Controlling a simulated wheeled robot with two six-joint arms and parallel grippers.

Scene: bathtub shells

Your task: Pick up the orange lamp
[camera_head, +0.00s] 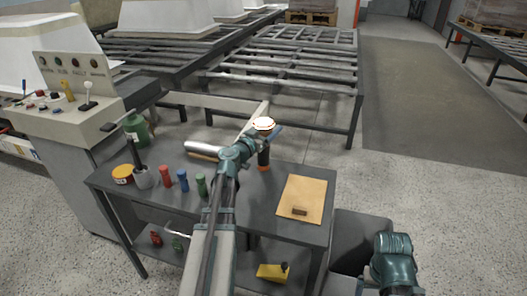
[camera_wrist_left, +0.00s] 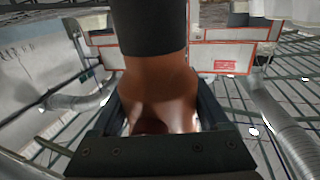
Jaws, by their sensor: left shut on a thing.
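The orange lamp (camera_head: 264,124) is upright near the back edge of the dark table, with a bright white top, a dark body and an orange lower end. My left gripper (camera_head: 261,139) reaches it from the front and covers part of it. In the left wrist view, the lamp's orange-brown part (camera_wrist_left: 160,92) sits between the two fingers (camera_wrist_left: 162,108), with its dark band above. The gripper is shut on it. I cannot tell whether its base touches the table. Part of my right arm shows at the lower right; its gripper is out of view.
A control console (camera_head: 62,120) stands left. Metal racks (camera_head: 285,62) stand behind.

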